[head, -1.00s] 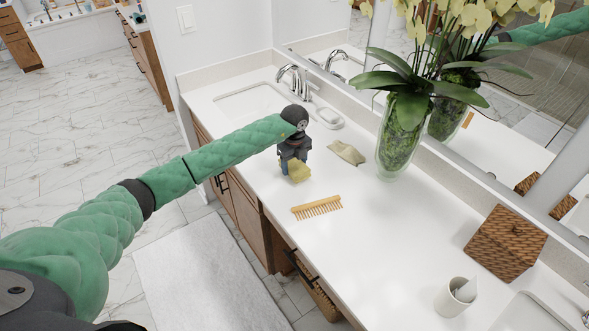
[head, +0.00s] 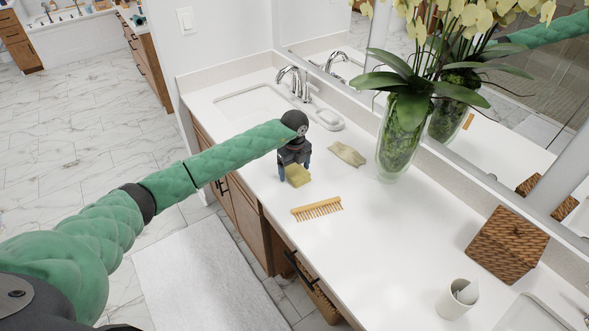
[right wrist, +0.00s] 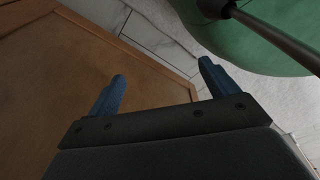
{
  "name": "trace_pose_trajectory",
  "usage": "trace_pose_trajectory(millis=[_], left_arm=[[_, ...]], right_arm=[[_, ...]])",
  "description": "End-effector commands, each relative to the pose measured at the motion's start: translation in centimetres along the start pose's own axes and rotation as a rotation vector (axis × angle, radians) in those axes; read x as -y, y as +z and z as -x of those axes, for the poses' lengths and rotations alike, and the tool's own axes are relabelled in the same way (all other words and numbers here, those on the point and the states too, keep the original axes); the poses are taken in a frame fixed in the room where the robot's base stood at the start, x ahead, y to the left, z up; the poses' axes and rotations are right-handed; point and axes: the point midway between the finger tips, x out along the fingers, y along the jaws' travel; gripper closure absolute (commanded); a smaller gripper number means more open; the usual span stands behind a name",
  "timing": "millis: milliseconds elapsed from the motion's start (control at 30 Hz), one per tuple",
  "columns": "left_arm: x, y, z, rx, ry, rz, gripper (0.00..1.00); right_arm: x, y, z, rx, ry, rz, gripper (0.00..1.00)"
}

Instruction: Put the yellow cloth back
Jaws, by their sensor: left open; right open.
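The yellow cloth (head: 298,177) looks like a small, thick folded block on the white counter in the head view. My left gripper (head: 294,171) is above it and open, with its blue fingers pointing down on either side of it. Whether the fingers touch it I cannot tell. A crumpled beige-olive cloth (head: 347,154) lies flat on the counter to the right of the gripper. My right gripper (right wrist: 163,72) shows only in the right wrist view; it is open, with nothing between its fingers.
A wooden comb (head: 317,209) lies in front of the yellow cloth. A sink (head: 250,103) and tap are behind the gripper. An orchid in a glass vase (head: 401,140), a woven box (head: 506,244) and a white cup (head: 456,298) stand to the right. The right wrist view shows a brown wooden panel (right wrist: 60,80) close by.

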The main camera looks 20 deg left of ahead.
Motion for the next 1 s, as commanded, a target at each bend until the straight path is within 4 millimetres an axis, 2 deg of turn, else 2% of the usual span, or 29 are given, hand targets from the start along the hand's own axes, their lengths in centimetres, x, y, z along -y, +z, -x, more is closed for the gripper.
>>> trace_pose_trajectory(millis=[167, 400, 700, 833, 1000], left_arm=[[0.0, 0.0, 1.4, 0.001, -0.002, 0.000, 0.17], [0.0, 0.0, 5.9, 0.001, -0.002, -0.002, 0.17], [0.0, 0.0, 10.7, 0.001, -0.001, -0.001, 0.17], [0.0, 0.0, 11.8, 0.001, 0.000, 0.000, 0.17], [0.0, 0.0, 12.3, 0.000, 0.000, 0.000, 0.17]], right_arm=[[0.1, 0.3, 0.5, 0.000, -0.001, 0.000, 0.14], [0.6, 5.1, 0.6, 0.038, -0.006, 0.000, 0.14], [0.5, 9.1, 1.1, 0.063, -0.006, 0.001, 0.14], [0.5, 10.0, 1.2, 0.068, -0.006, 0.001, 0.14], [0.5, 10.4, 1.2, 0.069, -0.006, 0.001, 0.14]])
